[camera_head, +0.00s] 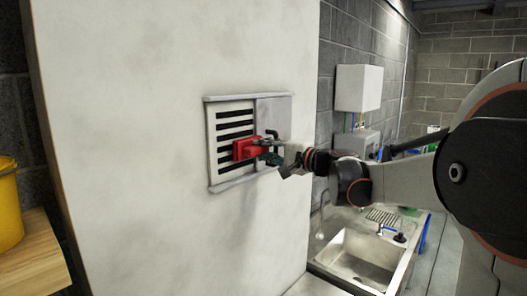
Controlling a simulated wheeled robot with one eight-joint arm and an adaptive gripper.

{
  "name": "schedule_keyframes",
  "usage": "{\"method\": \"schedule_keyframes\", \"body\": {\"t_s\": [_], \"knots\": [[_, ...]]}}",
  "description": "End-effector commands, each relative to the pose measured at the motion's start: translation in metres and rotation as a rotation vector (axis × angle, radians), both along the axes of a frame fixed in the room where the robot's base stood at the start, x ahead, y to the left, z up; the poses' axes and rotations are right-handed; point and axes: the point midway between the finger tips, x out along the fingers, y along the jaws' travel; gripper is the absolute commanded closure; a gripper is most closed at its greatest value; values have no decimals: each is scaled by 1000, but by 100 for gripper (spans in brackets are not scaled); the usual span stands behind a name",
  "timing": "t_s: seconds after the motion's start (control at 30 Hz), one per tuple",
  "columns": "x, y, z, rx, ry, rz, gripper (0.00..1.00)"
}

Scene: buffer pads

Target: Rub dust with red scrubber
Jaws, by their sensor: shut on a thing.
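My gripper (273,147) is shut on the red scrubber (245,149), a small red block. The scrubber is held up against, or just in front of, the slatted vent (233,117) on the pale wall panel; I cannot tell whether it touches. It covers part of the middle dark slats. Faint grey smudges, perhaps dust (125,130), show on the pale panel. No clear dust patch can be made out on the vent. My arm reaches in from the right.
The vent has a raised frame, with a plain plate (273,115) covering its right part. A metal sink (358,258) with a tap stands at lower right. A white box (358,88) hangs behind. A yellow bucket (9,210) sits on a wooden shelf (32,258) at left.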

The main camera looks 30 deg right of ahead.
Motion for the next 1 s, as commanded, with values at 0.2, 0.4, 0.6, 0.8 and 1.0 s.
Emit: {"method": "schedule_keyframes", "body": {"t_s": [0.2,0.4,0.6,0.8,1.0], "knots": [[1,0,0,0,0,0,100],[1,0,0,0,0,0,100],[1,0,0,0,0,0,100],[3,1,0,0,0,0,100],[6,3,0,0,0,0,100]]}}
